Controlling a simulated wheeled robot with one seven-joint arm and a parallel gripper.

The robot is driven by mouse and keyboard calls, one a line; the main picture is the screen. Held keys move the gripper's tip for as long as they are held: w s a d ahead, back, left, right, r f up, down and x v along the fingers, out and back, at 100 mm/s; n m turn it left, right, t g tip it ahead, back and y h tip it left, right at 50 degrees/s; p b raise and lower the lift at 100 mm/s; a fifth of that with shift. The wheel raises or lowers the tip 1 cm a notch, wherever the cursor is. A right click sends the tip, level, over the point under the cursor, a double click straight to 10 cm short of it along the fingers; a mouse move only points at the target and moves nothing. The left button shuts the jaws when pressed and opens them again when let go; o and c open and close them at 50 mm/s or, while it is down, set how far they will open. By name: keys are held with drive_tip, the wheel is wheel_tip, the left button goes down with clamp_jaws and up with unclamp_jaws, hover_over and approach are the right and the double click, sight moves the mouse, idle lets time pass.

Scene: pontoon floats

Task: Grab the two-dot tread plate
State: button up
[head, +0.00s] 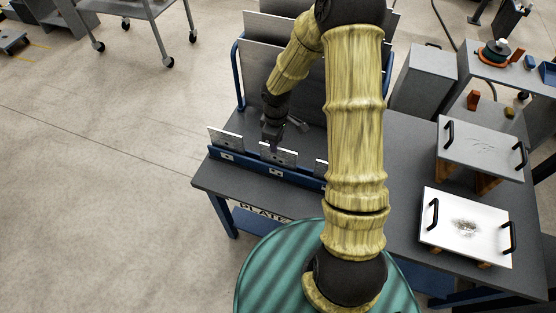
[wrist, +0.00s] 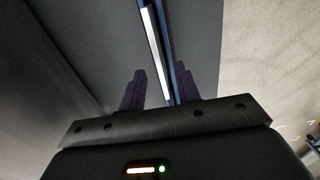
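Several upright tread plates stand in a blue slotted rack (head: 245,168) along the table's left front edge. A left plate (head: 226,141), a middle plate (head: 280,155) and a right plate (head: 320,168), partly behind my arm, show in the head view. Small pale labels sit on the rack's front, but their dots are too small to read. My gripper (head: 273,143) points down at the middle plate. In the wrist view my gripper (wrist: 160,90) is open, its dark purple fingers on either side of the plate's bright edge (wrist: 152,35), with a visible gap on the left.
The dark grey table (head: 400,150) carries large upright sheets in a blue frame (head: 237,75) behind the rack. Two handled plates (head: 482,148) (head: 466,226) lie on the right. A grey box (head: 424,80) stands at the back.

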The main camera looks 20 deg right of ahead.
sight(278, 156)
wheel_tip(278, 156, down, 4)
drive_tip(key=shift+r, duration=0.25)
drive_tip(key=shift+s+d+f+p, duration=0.15)
drive_tip(key=shift+f+p, duration=0.3)
drive_tip(key=shift+f, duration=2.15)
drive_tip(key=shift+d, duration=0.1)
clamp_jaws()
